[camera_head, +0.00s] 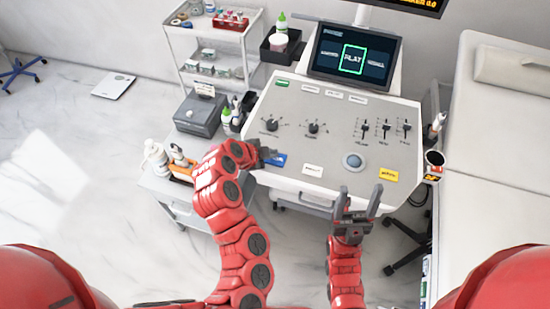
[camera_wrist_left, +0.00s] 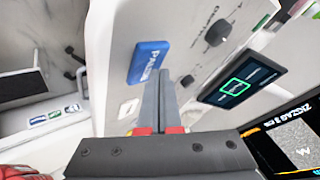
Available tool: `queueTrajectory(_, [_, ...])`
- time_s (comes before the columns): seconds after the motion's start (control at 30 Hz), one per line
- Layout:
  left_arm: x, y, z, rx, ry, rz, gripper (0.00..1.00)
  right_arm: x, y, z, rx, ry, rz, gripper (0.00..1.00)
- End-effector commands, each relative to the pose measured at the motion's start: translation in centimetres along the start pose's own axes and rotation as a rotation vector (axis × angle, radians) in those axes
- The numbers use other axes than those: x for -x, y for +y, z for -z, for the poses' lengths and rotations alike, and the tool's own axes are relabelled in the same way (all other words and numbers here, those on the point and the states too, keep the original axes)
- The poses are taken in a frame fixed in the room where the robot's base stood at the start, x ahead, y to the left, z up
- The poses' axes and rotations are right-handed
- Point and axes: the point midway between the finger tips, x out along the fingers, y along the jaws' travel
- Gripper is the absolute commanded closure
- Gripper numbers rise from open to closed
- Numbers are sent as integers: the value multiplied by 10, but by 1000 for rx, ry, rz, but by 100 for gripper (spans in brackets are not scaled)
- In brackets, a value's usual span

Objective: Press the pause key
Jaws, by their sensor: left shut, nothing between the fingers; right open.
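The blue pause key (camera_head: 279,160) lies on the front left of the light console panel (camera_head: 300,140). In the left wrist view the blue key (camera_wrist_left: 148,62) shows its lettering sideways. My left gripper (camera_head: 268,156) is shut and empty, right beside the key's left end and partly over it. In the wrist view the closed fingertips (camera_wrist_left: 161,74) sit close to the key; I cannot tell whether they touch it. My right gripper (camera_head: 358,197) is open and empty, in front of the console's front edge. The console screen (camera_head: 353,57) reads PLAY inside a green frame.
The panel also holds a white key (camera_head: 312,170), a yellow key (camera_head: 388,174), a round grey-blue button (camera_head: 353,161), knobs and sliders. A side table with bottles (camera_head: 155,155) stands left, a trolley (camera_head: 212,45) behind, and a padded couch (camera_head: 505,130) right.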

Motion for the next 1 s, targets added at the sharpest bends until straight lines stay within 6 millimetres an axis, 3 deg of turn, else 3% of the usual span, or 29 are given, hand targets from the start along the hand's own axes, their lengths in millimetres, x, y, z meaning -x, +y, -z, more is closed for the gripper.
queueTrajectory(1.0, [-5, 4, -4, -1, 0, -1, 100, 9, 0, -2, 0, 0, 0, 35])
